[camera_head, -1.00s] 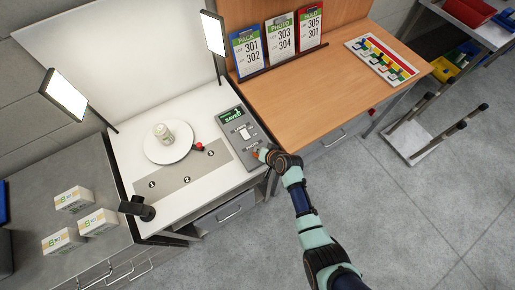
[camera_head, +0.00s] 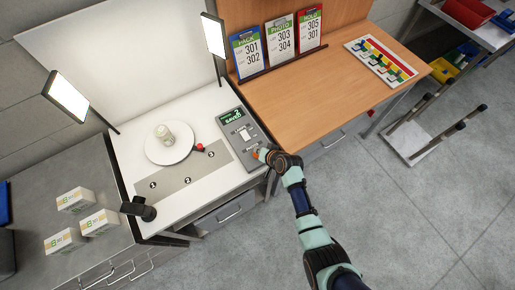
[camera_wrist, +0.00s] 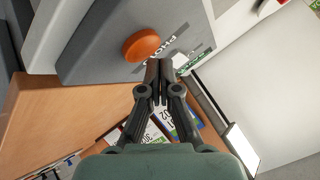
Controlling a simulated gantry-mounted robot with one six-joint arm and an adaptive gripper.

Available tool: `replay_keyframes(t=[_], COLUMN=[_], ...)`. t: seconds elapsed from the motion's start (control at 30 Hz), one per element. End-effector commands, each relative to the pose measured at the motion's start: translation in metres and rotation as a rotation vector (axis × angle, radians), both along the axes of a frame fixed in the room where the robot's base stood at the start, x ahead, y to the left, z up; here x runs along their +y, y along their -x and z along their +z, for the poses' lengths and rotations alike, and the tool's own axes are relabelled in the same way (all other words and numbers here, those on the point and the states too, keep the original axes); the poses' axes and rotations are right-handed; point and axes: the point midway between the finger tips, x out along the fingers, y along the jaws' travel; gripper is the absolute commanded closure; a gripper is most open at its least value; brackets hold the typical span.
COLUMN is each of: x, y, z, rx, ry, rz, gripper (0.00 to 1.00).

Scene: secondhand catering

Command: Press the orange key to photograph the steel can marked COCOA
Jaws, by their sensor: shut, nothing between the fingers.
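The orange key (camera_wrist: 143,45) is a round button on the grey control box (camera_head: 243,138), beside the word PHOTO. The box's green screen (camera_head: 233,116) reads SAVED with a figure that looks like 2. My gripper (camera_wrist: 158,64) is shut and empty. Its fingertips are close to the key in the wrist view; I cannot tell whether they touch it. In the head view my gripper (camera_head: 264,154) is at the near end of the box. A pale can (camera_head: 166,134) stands on the round white turntable (camera_head: 157,154); its label is too small to read.
A strip with numbered spots (camera_head: 186,177) lies before the turntable. White boxes (camera_head: 75,200) stand on the left bench. Two lamps (camera_head: 66,96) flank the white station. Clipboards (camera_head: 282,45) and a coloured board (camera_head: 380,60) are on the wooden desk.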

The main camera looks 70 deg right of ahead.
Motion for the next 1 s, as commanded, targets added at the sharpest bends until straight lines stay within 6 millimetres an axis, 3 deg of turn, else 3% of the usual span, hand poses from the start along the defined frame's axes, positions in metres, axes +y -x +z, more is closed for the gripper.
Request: replay_keyframes(t=[0.37,0.8,1.0], x=[0.000,0.000,0.000], y=[0.000,0.000,0.000], z=[0.004,0.049,0.053], rx=[0.000,-0.001,0.000], ry=[0.001,0.002,0.001], rz=[-0.001,-0.001,-0.001], gripper=[1.00,1.00,1.00])
